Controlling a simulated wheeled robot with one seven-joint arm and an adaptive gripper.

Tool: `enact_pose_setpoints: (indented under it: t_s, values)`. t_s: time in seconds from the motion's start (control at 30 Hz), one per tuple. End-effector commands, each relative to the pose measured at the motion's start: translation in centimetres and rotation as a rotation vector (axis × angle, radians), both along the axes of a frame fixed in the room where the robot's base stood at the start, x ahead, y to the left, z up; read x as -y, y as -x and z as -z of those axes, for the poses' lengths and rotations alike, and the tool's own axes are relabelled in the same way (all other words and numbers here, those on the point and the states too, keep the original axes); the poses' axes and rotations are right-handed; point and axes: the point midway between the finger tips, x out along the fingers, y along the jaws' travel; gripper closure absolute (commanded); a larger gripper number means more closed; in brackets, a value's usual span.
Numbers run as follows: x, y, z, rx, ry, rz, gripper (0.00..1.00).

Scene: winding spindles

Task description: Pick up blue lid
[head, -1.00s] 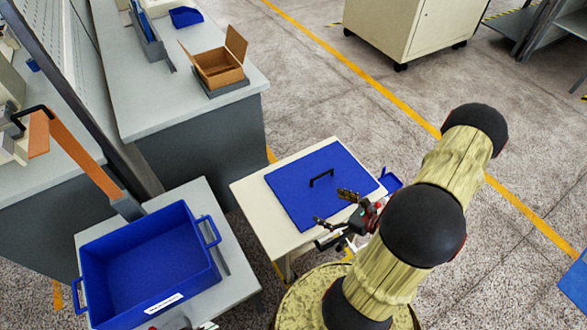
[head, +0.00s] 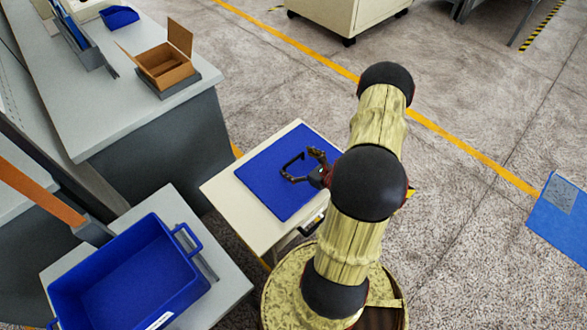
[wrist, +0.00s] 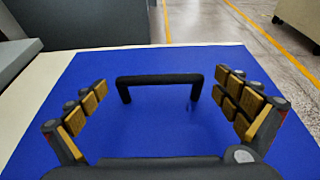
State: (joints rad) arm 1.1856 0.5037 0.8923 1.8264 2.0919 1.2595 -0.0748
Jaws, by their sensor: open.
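The blue lid (head: 270,195) lies flat on a small cream table (head: 222,192). Its black handle (head: 291,161) stands up near the middle of the lid. In the wrist view the lid (wrist: 165,132) fills the foreground and the handle (wrist: 158,80) runs across, between and beyond my fingers. My gripper (head: 299,166) is open over the lid, with its fingers close to the handle. In the wrist view my gripper (wrist: 165,108) has its padded fingers spread wide with nothing between them; the handle looks just ahead of the tips.
An open blue bin (head: 125,275) stands on a grey table (head: 232,290) at the lower left. A cardboard box (head: 165,66) sits on a workbench (head: 120,125) behind. A blue panel (head: 560,210) is at the right.

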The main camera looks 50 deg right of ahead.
Motion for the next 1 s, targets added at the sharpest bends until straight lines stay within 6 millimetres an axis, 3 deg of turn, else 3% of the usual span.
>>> enact_pose_setpoints:
  t_s: [0.13, 0.4, 1.0]
  values:
    - [0.07, -1.2, 0.42, 0.0, 0.001, -0.001, 0.0]
    - [0.13, -1.3, 0.32, 0.0, 0.0, 0.0, 0.01]
    - [0.1, -1.28, 0.33, 0.0, 0.0, -0.001, 0.35]
